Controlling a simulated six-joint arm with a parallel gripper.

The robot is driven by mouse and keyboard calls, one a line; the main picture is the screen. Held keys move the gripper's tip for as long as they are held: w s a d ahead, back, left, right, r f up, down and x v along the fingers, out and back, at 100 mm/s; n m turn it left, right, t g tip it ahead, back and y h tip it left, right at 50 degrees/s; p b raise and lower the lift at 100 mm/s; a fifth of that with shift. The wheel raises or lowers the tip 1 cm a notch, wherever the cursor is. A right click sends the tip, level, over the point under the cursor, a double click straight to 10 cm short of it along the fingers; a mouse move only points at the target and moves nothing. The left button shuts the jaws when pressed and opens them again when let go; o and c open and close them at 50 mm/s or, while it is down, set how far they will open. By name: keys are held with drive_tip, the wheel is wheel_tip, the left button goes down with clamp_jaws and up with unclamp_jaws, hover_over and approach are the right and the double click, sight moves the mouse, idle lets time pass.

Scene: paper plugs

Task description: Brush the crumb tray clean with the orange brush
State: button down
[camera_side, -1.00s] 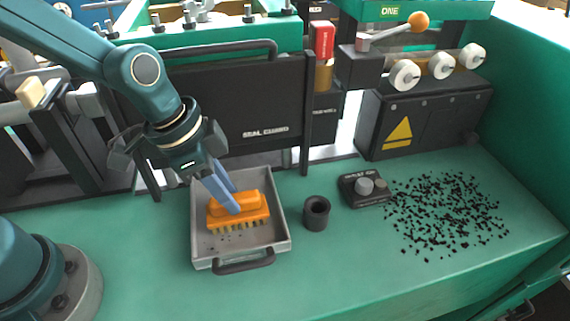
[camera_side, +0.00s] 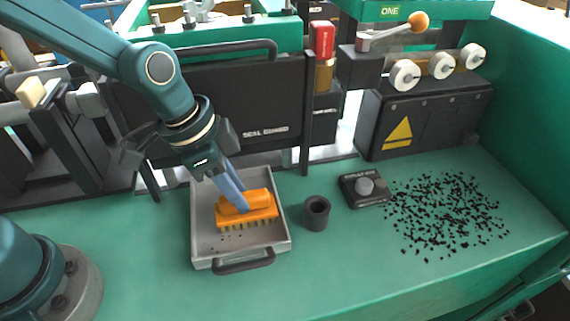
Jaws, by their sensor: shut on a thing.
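The orange brush (camera_side: 262,198) is held bristles down inside the grey crumb tray (camera_side: 200,262). My gripper (camera_side: 236,198) has blue fingers and is shut on the brush from above. The brush is in the middle to right part of the tray, close to its right wall. A few dark crumbs (camera_side: 222,238) lie on the tray floor left of and in front of the bristles. The floor behind and under the brush is partly hidden. The tray has a dark handle at its front.
A black cup (camera_side: 316,213) stands right of the tray, with a black knob box (camera_side: 364,188) beyond it. Many black bits (camera_side: 445,215) are scattered on the green bench at right. The dark seal guard panel (camera_side: 240,110) stands behind the tray. The bench front is clear.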

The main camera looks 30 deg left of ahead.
sight(219, 199)
drive_tip(key=shift+s+a+r, duration=0.15)
drive_tip(key=shift+s+a, duration=1)
drive_tip(key=shift+w+d, duration=1.2)
drive_tip(key=shift+s+d+f, duration=0.25)
drive_tip(key=shift+s+d, duration=0.9)
drive_tip(key=shift+s, duration=0.05)
drive_tip(key=shift+s+a+r, duration=0.1)
drive_tip(key=shift+s+a, duration=1.1)
drive_tip(key=shift+s, duration=0.05)
drive_tip(key=shift+w+d+r, duration=0.1)
drive_tip(key=shift+w+d, duration=1.15)
drive_tip(key=shift+s+a, duration=1.15)
drive_tip(key=shift+a, duration=0.05)
drive_tip(key=shift+w+d+f, duration=0.25)
drive_tip(key=shift+w+d, duration=0.85)
drive_tip(key=shift+d, duration=0.05)
drive_tip(key=shift+s+a+r, duration=0.1)
drive_tip(key=shift+s+a, duration=1.1)
drive_tip(key=shift+w+d+r, duration=0.15)
drive_tip(key=shift+w+d, duration=1.1)
drive_tip(key=shift+w, duration=0.05)
